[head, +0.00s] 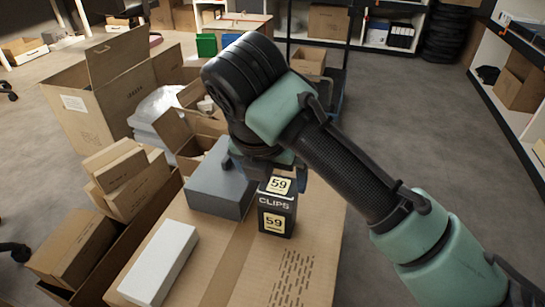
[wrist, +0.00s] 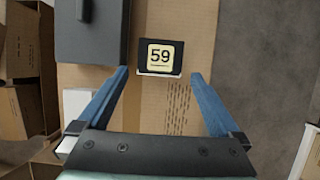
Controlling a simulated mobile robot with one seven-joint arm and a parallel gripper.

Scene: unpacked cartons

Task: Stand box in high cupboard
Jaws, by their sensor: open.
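A black box marked CLIPS and 59 (head: 276,215) stands upright on a large brown carton (head: 228,285) in the head view. In the wrist view its top with the yellow 59 label (wrist: 160,57) faces the camera. My gripper (head: 267,174) is open and empty at the box's far side in the head view, its fingers partly hidden by the arm. In the wrist view the blue fingers of my gripper (wrist: 160,73) point toward the box, one to each side, with gaps between. I cannot tell their height above it. No high cupboard is clearly identifiable.
A grey box (head: 219,187) stands close left of the black box. A white box (head: 160,262) lies at the carton's front left. Open cartons (head: 115,100) crowd the left. White shelving (head: 505,85) lines the right, with clear grey floor (head: 425,125) before it.

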